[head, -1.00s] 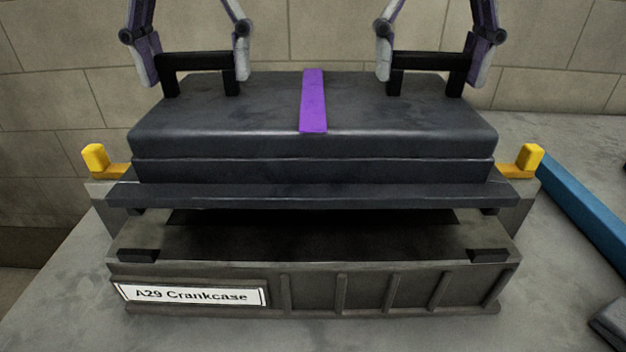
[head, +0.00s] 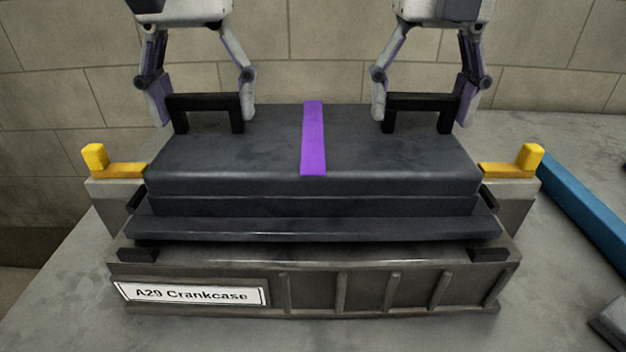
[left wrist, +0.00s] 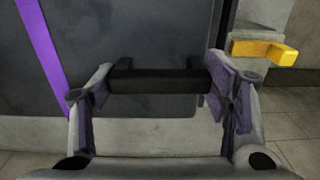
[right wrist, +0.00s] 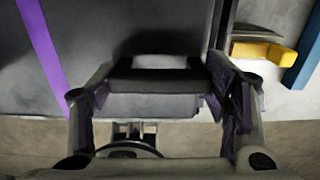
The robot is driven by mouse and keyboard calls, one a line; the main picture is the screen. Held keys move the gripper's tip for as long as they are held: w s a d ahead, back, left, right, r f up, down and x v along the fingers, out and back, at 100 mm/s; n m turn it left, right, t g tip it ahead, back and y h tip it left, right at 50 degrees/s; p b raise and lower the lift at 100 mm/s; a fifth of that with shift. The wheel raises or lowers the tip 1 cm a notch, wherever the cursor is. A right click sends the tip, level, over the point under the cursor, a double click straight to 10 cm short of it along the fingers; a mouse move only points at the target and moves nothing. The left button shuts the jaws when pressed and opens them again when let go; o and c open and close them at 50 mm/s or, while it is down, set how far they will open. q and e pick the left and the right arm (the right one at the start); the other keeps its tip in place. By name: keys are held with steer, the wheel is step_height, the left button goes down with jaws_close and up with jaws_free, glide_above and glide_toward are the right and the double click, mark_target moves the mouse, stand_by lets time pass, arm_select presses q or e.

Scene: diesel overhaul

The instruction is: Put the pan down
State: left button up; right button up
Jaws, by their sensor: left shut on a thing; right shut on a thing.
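The pan (head: 400,160) is a dark grey stepped block with a purple stripe (head: 314,140) across its middle and a black handle near each end. It is level, low over the open top of the crankcase (head: 390,290), which carries an "A29 Crankcase" label. Whether the pan touches the crankcase cannot be told. My left gripper (head: 207,112) is shut on the left handle (head: 205,102), also seen in the left wrist view (left wrist: 158,80). My right gripper (head: 420,112) is shut on the right handle (head: 420,101), also seen in the right wrist view (right wrist: 152,76).
Yellow corner brackets stand at the left (head: 100,162) and right (head: 525,162) of the crankcase, close beside the pan's ends. A blue bar (head: 585,220) lies on the grey table (head: 50,310) at the right. A block wall (head: 330,60) rises behind.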

arm_select(q)
steer(key=shift+f, duration=0.1)
arm_select(e)
steer(key=shift+d+f, duration=0.1)
arm_select(q)
steer(key=o, duration=1.9)
steer(key=shift+s+f, duration=0.1)
steer(key=shift+f, duration=0.1)
arm_select(e)
steer(key=o, duration=1.9)
steer(key=shift+s+f, duration=0.1)
steer(key=shift+f, duration=0.05)
arm_select(q)
steer(key=shift+o, duration=0.2)
arm_select(e)
steer(key=shift+o, duration=0.2)
